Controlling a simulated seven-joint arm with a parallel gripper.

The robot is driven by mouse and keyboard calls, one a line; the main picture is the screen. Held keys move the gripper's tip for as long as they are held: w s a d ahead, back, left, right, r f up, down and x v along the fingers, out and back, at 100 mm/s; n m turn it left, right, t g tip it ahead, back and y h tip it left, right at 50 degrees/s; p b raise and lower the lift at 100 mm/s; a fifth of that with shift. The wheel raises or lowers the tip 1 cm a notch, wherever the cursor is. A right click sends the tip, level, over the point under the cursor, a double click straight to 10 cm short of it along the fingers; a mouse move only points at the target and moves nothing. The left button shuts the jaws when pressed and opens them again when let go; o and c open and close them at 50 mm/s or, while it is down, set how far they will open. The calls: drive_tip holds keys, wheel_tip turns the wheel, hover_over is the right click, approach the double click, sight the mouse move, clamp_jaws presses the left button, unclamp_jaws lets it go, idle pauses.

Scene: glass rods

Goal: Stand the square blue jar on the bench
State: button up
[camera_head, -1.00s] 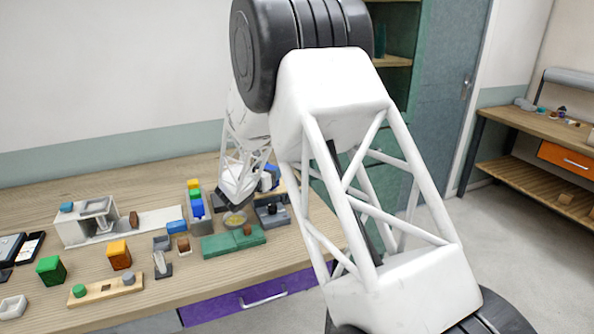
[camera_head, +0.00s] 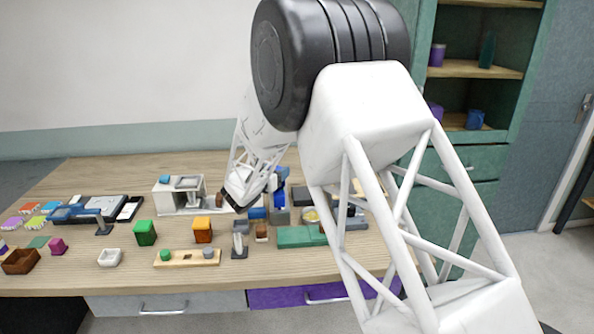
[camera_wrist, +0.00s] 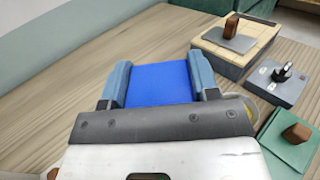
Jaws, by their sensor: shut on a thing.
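The square blue jar (camera_wrist: 162,84) shows in the wrist view as a bright blue flat-sided block. My gripper (camera_wrist: 160,80) is shut on it, with one blue-grey finger along its left side and one along its right. Its near end is hidden behind the dark gripper body. In the head view a bit of blue shows beside my wrist, but jar and fingers are hard to tell apart there. The wooden bench (camera_wrist: 60,110) lies beyond the jar. The jar seems to be held above the bench; its underside is hidden.
Bare bench lies left of and beyond the jar in the wrist view. To the right are a tiled block (camera_wrist: 210,55), a grey box with a black knob (camera_wrist: 275,88) and a green pad (camera_wrist: 300,152). Green and orange blocks stand nearer the front edge in the head view.

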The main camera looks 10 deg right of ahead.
drive_tip(key=s+a+f+n+t+y, duration=0.1)
drive_tip(key=s+a, duration=0.2)
drive_tip(key=a, duration=0.8)
drive_tip(key=s+a+f+n+t+y, duration=0.1)
drive_tip(key=s+a+y, duration=0.1)
drive_tip(key=a, duration=1)
drive_tip(key=s+a+f+n+y, duration=0.1)
drive_tip(key=s+a, duration=0.4)
drive_tip(key=a, duration=0.6)
drive_tip(key=shift+a+f+n+t+y, duration=0.2)
drive_tip(key=shift+f+n+t+y, duration=0.15)
drive_tip(key=shift+f, duration=0.25)
drive_tip(key=shift+s+f, duration=0.1)
drive_tip(key=shift+f, duration=0.05)
drive_tip(key=shift+f, duration=3.2)
drive_tip(key=shift+f, duration=0.5)
